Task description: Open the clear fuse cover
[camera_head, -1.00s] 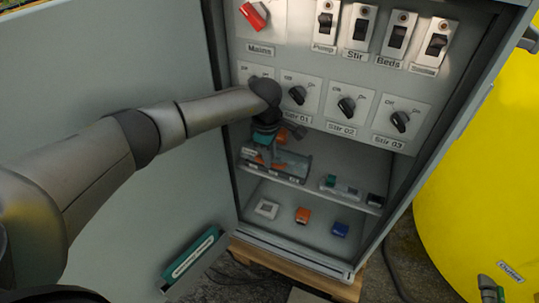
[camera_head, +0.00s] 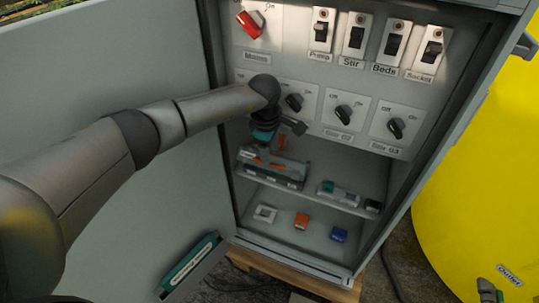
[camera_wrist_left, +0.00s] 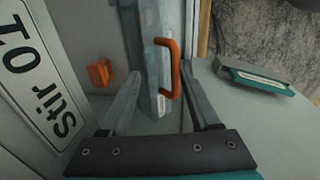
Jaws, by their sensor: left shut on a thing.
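The clear fuse cover (camera_head: 290,170) is on the middle shelf of the open cabinet, at the left, over a row of fuse parts. In the left wrist view the cover (camera_wrist_left: 153,60) is a long, pale, see-through piece with an orange bow handle (camera_wrist_left: 173,68). My left gripper (camera_wrist_left: 163,85) is shut on the handle, which stands between its fingers. In the head view my left gripper (camera_head: 268,143) reaches in from above and partly hides the cover. How far the cover is lifted is hard to tell.
Knobs (camera_head: 345,113) and switches (camera_head: 395,42) sit on the panel just above and right of my left gripper. The open cabinet door (camera_head: 110,210) fills the left. A yellow tank (camera_head: 480,170) is at the right.

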